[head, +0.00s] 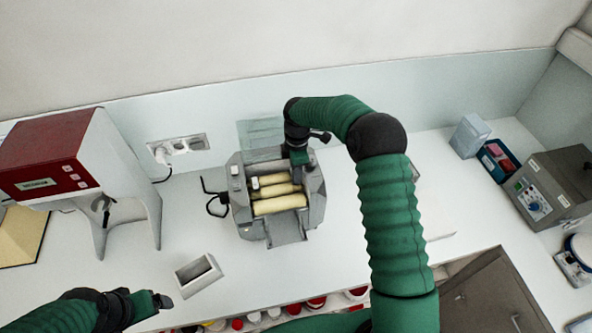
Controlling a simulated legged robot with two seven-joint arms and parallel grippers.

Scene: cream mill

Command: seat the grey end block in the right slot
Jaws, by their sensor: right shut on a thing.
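The mill (316,208) stands mid-counter, with several cream rollers (280,205) lying side by side between its grey side walls. My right gripper (300,156) reaches down from above at the back right corner of the mill. It is shut on the grey end block (311,167), which shows only in small part at the top of the mill's right side. The gripper hides the right slot, so I cannot tell how deep the block sits. My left gripper (163,300) is low at the left, away from the mill; its jaw opening is unclear.
A grey open-topped box (199,276) lies on the counter in front of the mill. A black crank (215,203) sticks out at the mill's left. A red and white machine (60,160) stands far left. A grey control box (555,188) stands far right.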

